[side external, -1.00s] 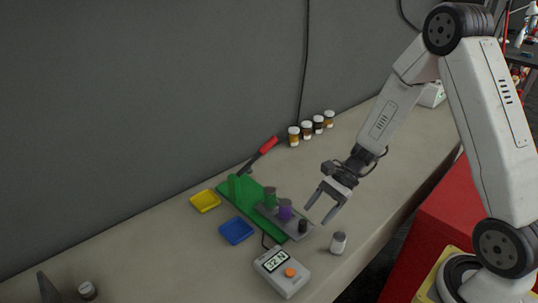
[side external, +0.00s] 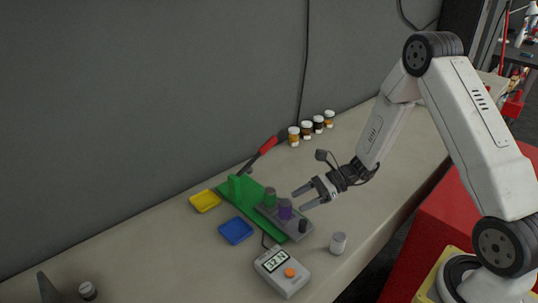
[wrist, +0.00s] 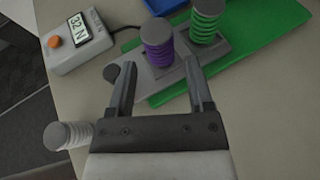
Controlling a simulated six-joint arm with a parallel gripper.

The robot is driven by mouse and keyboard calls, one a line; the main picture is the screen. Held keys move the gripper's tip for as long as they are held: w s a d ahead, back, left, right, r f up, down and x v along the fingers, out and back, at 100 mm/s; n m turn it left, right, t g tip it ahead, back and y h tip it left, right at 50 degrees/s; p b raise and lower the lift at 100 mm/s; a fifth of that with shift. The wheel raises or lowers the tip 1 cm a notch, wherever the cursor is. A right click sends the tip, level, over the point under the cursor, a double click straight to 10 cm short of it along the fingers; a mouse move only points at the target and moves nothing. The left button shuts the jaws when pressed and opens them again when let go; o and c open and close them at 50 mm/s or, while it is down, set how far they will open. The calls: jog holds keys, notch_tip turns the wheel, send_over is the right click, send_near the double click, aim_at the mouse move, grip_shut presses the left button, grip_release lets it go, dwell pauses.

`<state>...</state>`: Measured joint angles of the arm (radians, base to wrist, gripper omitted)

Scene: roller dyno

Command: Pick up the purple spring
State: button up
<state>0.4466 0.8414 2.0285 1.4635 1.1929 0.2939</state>
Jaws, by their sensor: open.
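The purple spring (side external: 285,208) stands upright with a grey cap on a grey plate (side external: 297,229), between a green spring (side external: 270,196) and a short dark post (side external: 303,226). In the wrist view the purple spring (wrist: 157,45) stands just beyond the fingertips, between their lines. My gripper (side external: 299,199) is open and empty, its fingers pointing toward the springs. In the wrist view my gripper (wrist: 159,70) has nothing between its fingers. The green spring (wrist: 206,22) is to the right of the purple one there.
A green base (side external: 236,200) with a red-handled lever (side external: 262,149) holds the plate. A force gauge (side external: 283,272) reading 32 N and a white spring (side external: 338,243) stand in front. Yellow (side external: 205,201) and blue (side external: 236,231) trays lie left. Several jars (side external: 307,131) stand behind.

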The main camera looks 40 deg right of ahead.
aim_at(285, 207)
jog(key=shift+w+a, duration=0.1)
jog(key=shift+a, duration=0.1)
jog(key=shift+x, duration=2.5)
jog(key=shift+r, duration=0.1)
grip_shut()
